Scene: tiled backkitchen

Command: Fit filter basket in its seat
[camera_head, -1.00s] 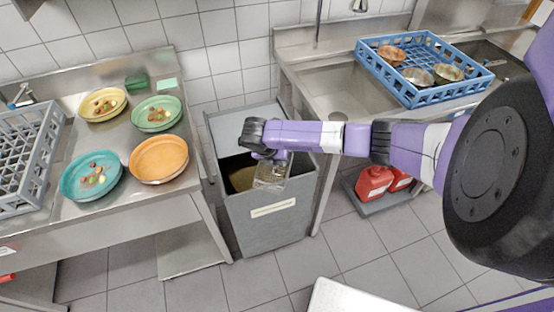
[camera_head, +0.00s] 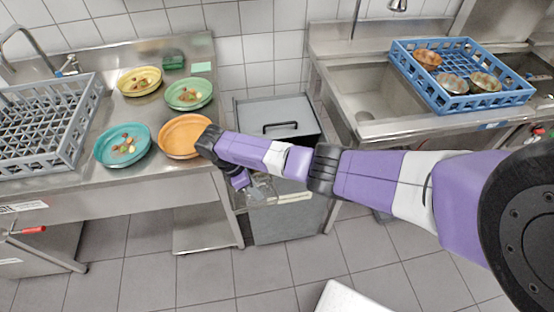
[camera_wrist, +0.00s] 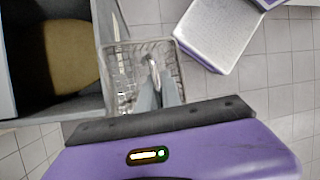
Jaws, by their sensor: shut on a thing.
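The filter basket (camera_head: 262,188) is a small, clear or wire-mesh box with a metal handle. It hangs from my gripper (camera_head: 242,180) at the front left of the grey bin in the head view. In the wrist view the basket (camera_wrist: 125,65) lies beyond the fingertips, and my gripper (camera_wrist: 157,90) is shut on its handle. The basket is held in the air, beside the bin's opening. I cannot make out its seat in these views.
The left counter holds an orange plate (camera_head: 180,150), other plates and a grey rack (camera_head: 40,165). A blue crate (camera_head: 490,98) sits by the right sink (camera_head: 365,95).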

